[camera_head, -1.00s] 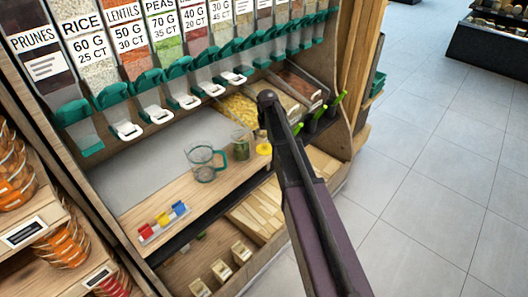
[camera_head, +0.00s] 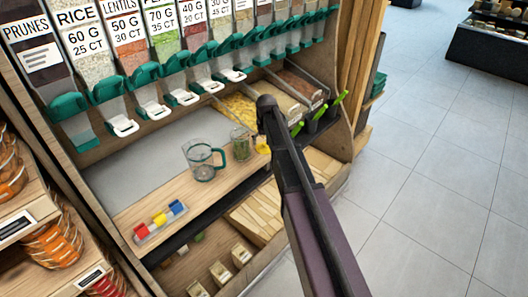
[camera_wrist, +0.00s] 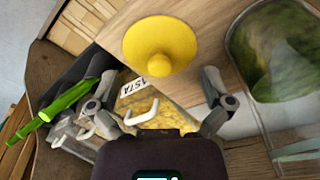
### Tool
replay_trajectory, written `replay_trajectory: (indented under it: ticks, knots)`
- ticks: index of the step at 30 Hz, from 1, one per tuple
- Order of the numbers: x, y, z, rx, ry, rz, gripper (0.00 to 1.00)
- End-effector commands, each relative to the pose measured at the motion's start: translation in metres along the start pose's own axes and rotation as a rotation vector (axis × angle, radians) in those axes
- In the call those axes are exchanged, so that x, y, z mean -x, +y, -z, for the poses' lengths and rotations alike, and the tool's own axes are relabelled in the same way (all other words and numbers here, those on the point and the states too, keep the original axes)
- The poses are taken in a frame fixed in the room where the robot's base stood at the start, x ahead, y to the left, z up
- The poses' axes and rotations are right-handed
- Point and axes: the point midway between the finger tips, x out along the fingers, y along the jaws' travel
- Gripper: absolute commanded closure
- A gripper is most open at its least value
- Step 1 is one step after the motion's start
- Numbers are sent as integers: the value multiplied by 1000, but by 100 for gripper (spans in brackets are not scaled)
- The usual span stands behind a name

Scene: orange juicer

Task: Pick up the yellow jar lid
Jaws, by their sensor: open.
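The yellow jar lid (camera_wrist: 160,44) lies on the wooden shelf and shows a round knob at its middle. In the wrist view it is ahead of my open, empty gripper (camera_wrist: 165,98), beyond the fingertips and apart from them. In the head view the lid (camera_head: 262,145) is partly hidden by my arm, and the fingers of my gripper cannot be made out there. A glass jar with green contents (camera_head: 241,145) stands just left of the lid; it also fills the right of the wrist view (camera_wrist: 285,50).
A clear measuring jug with a teal handle (camera_head: 203,160) stands left of the jar. A tray with red, yellow and blue pieces (camera_head: 160,222) lies at the shelf's front left. Bulk bins with green-handled scoops (camera_head: 318,112) are at the right. Teal dispensers (camera_head: 140,78) hang above.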

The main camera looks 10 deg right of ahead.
Motion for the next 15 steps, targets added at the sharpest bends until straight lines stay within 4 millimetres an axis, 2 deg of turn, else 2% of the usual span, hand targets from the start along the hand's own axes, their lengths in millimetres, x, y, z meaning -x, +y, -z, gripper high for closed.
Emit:
replay_trajectory:
  ticks: [1, 6, 15]
  knots:
    - [-8, 0, 0, 0, 0, 0, 0]
    - [-16, 0, 0, 0, 0, 0, 0]
    - [-18, 0, 0, 0, 0, 0, 0]
